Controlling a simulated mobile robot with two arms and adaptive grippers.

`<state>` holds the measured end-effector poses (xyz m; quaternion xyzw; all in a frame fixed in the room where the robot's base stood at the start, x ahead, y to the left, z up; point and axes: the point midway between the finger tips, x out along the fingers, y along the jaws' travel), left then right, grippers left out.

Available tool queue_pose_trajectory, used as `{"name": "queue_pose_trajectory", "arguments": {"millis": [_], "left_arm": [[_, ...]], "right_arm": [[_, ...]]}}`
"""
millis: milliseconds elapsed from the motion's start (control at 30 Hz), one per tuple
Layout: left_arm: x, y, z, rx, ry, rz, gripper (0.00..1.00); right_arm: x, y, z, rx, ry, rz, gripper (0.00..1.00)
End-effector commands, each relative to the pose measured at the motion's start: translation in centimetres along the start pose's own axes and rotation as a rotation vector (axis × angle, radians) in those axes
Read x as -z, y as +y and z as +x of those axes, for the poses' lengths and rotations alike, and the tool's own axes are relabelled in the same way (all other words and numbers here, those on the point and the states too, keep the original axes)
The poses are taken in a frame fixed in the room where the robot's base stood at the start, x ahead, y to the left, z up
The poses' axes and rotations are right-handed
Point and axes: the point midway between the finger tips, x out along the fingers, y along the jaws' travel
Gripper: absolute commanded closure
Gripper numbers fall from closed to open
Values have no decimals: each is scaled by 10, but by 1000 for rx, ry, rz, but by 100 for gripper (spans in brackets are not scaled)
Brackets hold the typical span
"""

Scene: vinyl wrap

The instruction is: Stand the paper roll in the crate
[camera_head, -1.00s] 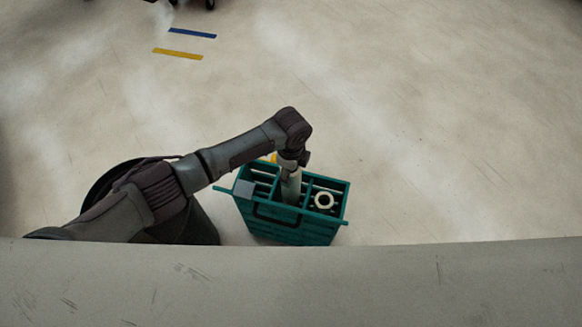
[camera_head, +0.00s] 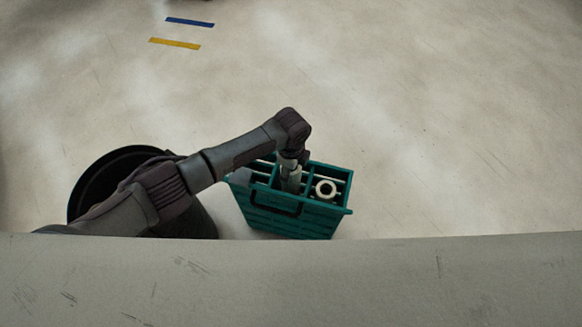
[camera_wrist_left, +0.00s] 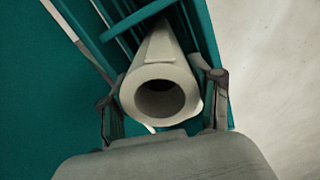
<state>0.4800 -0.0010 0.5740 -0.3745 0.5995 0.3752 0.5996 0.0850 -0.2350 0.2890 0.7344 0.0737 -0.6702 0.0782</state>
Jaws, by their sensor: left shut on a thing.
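The teal crate (camera_head: 290,222) stands on the floor, its top open and split into compartments. My left gripper (camera_head: 291,170) is over its middle, pointing down. It is shut on the pale paper roll (camera_head: 291,184), which stands roughly upright with its lower part down among the dividers. In the left wrist view the roll (camera_wrist_left: 158,52) sits between both fingers, its hollow end towards the camera and its far end inside the crate. Its bottom is hidden, so I cannot tell whether it touches the crate floor. My right gripper is not in view.
Another pale hollow roll (camera_head: 326,183) stands in the right compartment of the crate. A black round bin (camera_head: 84,190) is left of it, behind my arm. Blue (camera_head: 190,22) and yellow (camera_head: 175,43) strips mark the floor. The floor right of the crate is clear.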

Motion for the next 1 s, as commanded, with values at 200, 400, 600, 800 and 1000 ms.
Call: {"name": "queue_pose_trajectory", "arguments": {"millis": [200,400,600,800,1000], "left_arm": [[0,0,-1,1,0,0,15],[0,0,0,0,0,0,7],[0,0,-1,-1,0,0,7],[0,-1,-25,4,1,1,7],[0,-1,-70,4,1,2,7]], "right_arm": [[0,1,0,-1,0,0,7],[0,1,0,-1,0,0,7],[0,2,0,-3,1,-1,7],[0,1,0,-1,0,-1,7],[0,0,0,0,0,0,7]]}}
